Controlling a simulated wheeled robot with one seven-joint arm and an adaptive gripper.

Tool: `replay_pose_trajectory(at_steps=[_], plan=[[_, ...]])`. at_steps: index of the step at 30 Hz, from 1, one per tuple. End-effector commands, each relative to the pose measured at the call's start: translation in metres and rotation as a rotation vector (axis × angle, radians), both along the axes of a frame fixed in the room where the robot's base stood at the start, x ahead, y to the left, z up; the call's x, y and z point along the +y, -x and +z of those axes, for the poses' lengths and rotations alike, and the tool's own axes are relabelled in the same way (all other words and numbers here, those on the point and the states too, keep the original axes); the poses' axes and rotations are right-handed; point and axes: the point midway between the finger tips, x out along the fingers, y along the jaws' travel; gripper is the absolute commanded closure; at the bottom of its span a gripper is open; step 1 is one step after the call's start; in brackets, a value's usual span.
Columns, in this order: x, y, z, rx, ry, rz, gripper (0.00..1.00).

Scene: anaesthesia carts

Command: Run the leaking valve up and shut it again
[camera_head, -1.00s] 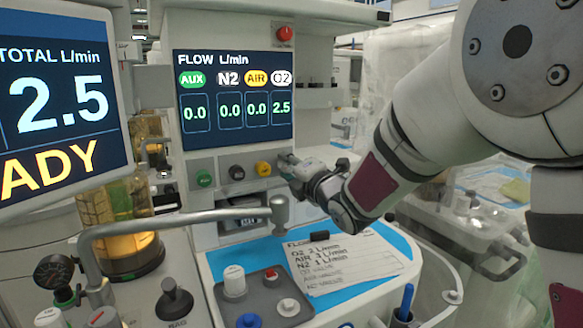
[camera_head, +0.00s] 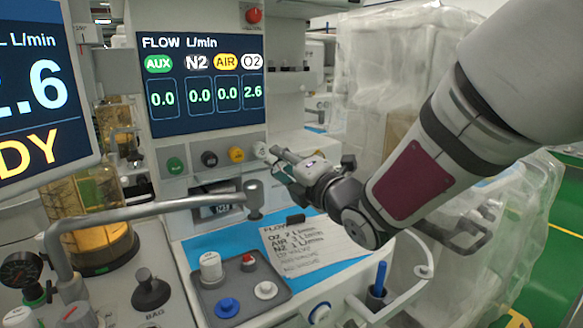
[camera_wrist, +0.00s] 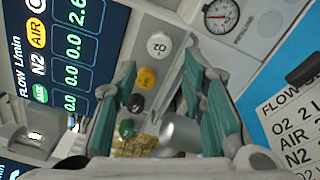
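The flow panel has a row of knobs: green AUX (camera_head: 175,165), black N2 (camera_head: 209,158), yellow AIR (camera_head: 236,154) and white O2 (camera_head: 260,149). The flow display (camera_head: 202,85) reads 0.0 for AUX, N2 and AIR, and 2.6 for O2. My gripper (camera_head: 280,162) is at the O2 knob, from the right. In the wrist view my gripper (camera_wrist: 160,78) has its teal fingers apart, with the O2 knob (camera_wrist: 158,45) just beyond the tips and the AIR knob (camera_wrist: 146,78) visible between them. Whether a finger touches a knob cannot be told.
A grey curved bar (camera_head: 150,210) crosses in front, below the knobs. A flow card (camera_head: 305,245) lies on the blue worktop, near a grey tray (camera_head: 240,295) with small knobs. A total-flow screen (camera_head: 40,85) stands at left. Plastic-covered equipment (camera_head: 400,60) stands behind my arm.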

Motion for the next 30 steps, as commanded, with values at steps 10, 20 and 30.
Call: replay_pose_trajectory(at_steps=[10, 20, 30], plan=[[-0.012, 0.018, 0.000, 0.001, 0.001, 0.001, 0.62], [-0.020, 0.018, -0.001, 0.039, -0.016, -0.024, 0.62], [-0.121, 0.049, -0.026, 0.547, -0.296, -0.388, 0.62]])
